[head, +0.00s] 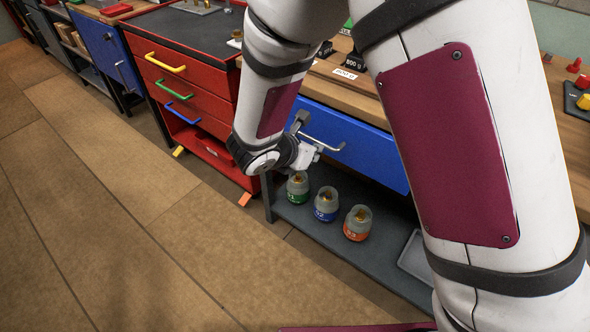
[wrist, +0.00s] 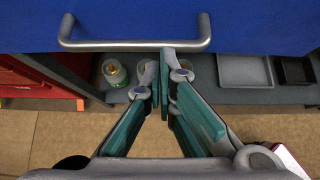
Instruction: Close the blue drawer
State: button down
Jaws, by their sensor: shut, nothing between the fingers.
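The blue drawer (head: 370,152) sits under the wooden benchtop, partly hidden behind my arm in the head view. Its front fills the top of the wrist view (wrist: 250,20). The grey bar handle (wrist: 110,45) runs across that front, and it also shows in the head view (head: 328,146). My gripper (wrist: 162,62) is shut and empty, with its teal-padded fingers pointing at the drawer. One fingertip overlaps the handle near its middle in the wrist view; I cannot tell if they touch. I cannot tell how far the drawer stands out.
A lower shelf holds a green jar (head: 297,187), a blue jar (head: 326,204) and an orange jar (head: 358,223), below the drawer. A grey tray (wrist: 246,72) lies farther right. A red drawer cabinet (head: 190,68) stands to the left. The floor (head: 130,200) in front is clear.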

aim_at(321, 142)
jog(key=shift+w+d+b, duration=0.15)
jog(key=shift+w+d, duration=0.4)
jog(key=shift+w, duration=0.2)
jog(key=shift+w+d+b, duration=0.15)
jog(key=shift+w+d, duration=0.4)
jog(key=shift+w, duration=0.2)
